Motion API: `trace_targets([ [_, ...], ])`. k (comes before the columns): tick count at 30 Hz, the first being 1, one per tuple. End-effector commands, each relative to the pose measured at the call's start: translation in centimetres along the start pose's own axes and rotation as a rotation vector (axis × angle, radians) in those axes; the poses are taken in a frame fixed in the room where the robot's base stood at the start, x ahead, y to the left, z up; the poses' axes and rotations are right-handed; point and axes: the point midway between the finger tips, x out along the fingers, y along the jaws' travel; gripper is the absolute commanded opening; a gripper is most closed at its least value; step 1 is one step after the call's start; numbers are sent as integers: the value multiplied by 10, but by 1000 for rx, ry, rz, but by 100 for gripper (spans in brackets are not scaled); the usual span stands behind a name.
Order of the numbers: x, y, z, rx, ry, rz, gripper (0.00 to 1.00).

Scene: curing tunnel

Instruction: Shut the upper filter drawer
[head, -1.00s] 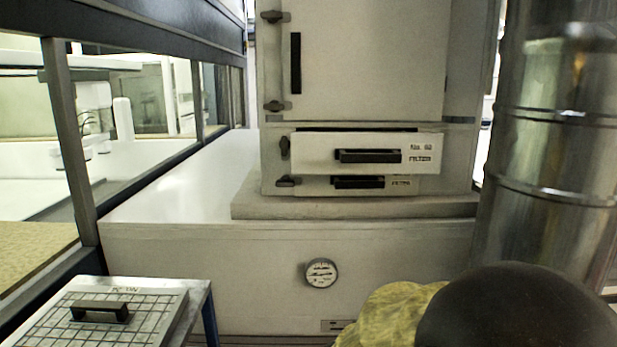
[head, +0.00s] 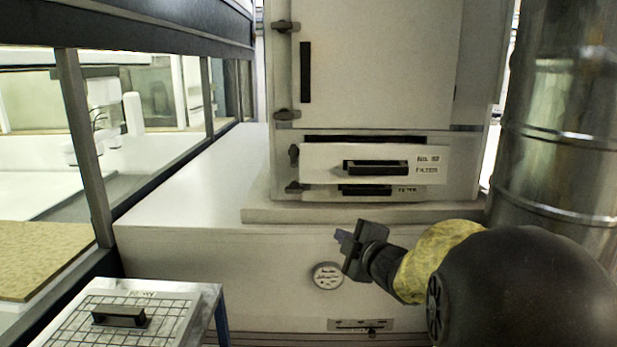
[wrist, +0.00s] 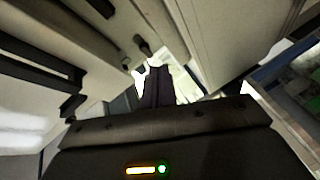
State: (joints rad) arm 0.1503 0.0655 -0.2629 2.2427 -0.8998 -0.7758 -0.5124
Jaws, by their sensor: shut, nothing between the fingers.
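The upper filter drawer (head: 330,163) is a pale front with a black bar handle (head: 376,168) and a "FILTER" label. It stands out from the cabinet, with a dark gap along its top edge. The lower filter drawer (head: 325,190) sits just below, partly hidden by the upper one. My gripper (head: 343,240) is shut and empty, below and in front of the drawers and apart from them in the head view. In the wrist view my dark fingers (wrist: 157,88) are together, and a pale front with a black handle (wrist: 40,62) shows at left.
The cabinet door (head: 380,65) above the drawers is closed. A round gauge (head: 327,276) is on the base front beside my gripper. A shiny metal duct (head: 560,120) stands at right. A gridded lid with a handle (head: 120,316) is at lower left, beside windows.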

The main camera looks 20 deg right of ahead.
Motion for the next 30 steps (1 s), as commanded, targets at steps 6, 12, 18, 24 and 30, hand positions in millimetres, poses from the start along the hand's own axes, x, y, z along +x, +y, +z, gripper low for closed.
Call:
trace_targets([
  [6,-21,57,-35,-347,274,81,0],
  [12,-30,63,-45,-443,362,93,0],
  [18,-30,62,-45,-441,362,93,0],
  [24,-25,63,-47,-439,362,92,0],
  [30,-2,66,-58,-438,364,91,0],
])
